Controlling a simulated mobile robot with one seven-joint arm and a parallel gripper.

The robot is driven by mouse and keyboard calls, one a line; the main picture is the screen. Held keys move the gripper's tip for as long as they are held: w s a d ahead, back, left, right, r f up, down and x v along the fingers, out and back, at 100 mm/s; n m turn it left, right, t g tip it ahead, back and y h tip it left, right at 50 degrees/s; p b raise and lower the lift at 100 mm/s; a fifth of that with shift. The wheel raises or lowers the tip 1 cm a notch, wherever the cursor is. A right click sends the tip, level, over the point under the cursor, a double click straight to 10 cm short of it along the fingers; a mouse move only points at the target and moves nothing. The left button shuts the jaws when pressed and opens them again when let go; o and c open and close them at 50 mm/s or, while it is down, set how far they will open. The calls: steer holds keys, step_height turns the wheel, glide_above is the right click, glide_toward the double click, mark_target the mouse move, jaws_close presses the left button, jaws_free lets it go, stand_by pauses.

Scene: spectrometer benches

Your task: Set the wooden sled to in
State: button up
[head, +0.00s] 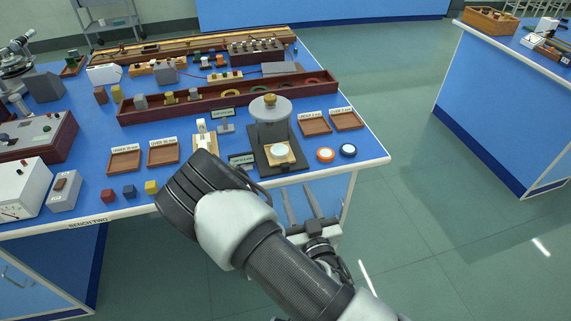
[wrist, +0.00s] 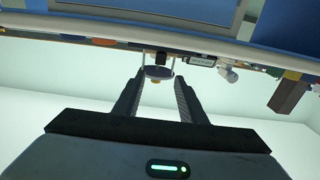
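A small light-wood plate carrying a white disc, which looks like the wooden sled (head: 272,160), lies on the dark base of a grey domed stand (head: 271,112) in the head view. The stand has a brass knob on top. My gripper (head: 297,191) is in front of the bench's front edge, apart from the sled. In the wrist view my gripper (wrist: 160,78) is open and empty, its two fingers spread. The stand shows small and upside down beyond the fingertips; the sled cannot be made out there.
Small label signs (head: 241,159) stand left of the stand. An orange disc (head: 326,155) and a blue-rimmed disc (head: 348,151) lie to its right. Labelled wooden trays (head: 163,154) and coloured cubes (head: 151,187) are further left. The floor right of the bench is clear.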

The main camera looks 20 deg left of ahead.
mark_target(286, 167)
steer(key=x, duration=1.2)
steer(key=shift+d, duration=0.1)
steer(key=shift+c, duration=0.3)
steer(key=shift+w, duration=0.1)
jaws_close()
